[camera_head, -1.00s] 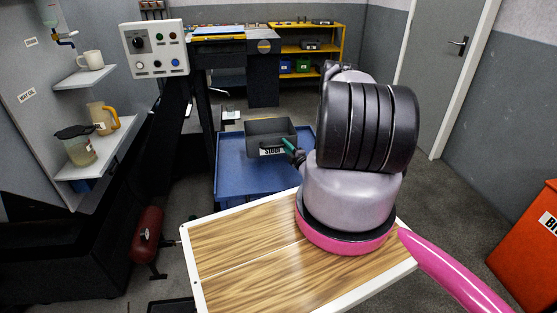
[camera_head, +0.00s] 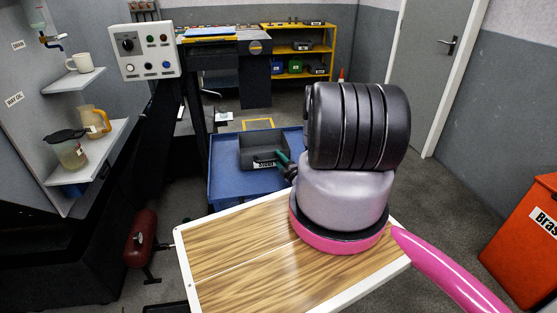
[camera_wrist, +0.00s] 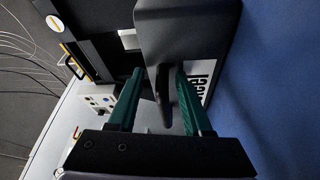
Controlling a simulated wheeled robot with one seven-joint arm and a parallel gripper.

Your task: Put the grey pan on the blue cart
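The grey pan (camera_head: 262,140), a dark box-shaped pan with a white label, sits on the top of the blue cart (camera_head: 222,183) in the head view, inside its raised rim. My gripper (camera_head: 283,158), with green fingers, is at the pan's right front side. In the wrist view, the fingers of my gripper (camera_wrist: 160,72) stand apart on either side of the pan's dark handle (camera_wrist: 164,98), with a visible gap. The pan's wall (camera_wrist: 190,30) fills the upper middle, and the blue cart surface (camera_wrist: 275,90) lies to the right. My arm hides the cart's right part.
A wood-topped tray (camera_head: 235,255) with a white edge is in front, near my arm. A control panel (camera_head: 145,50) and dark machine stand at left. A yellow shelf (camera_head: 300,48) is at the back, an orange bin (camera_head: 520,245) at right. Floor is clear right of the arm.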

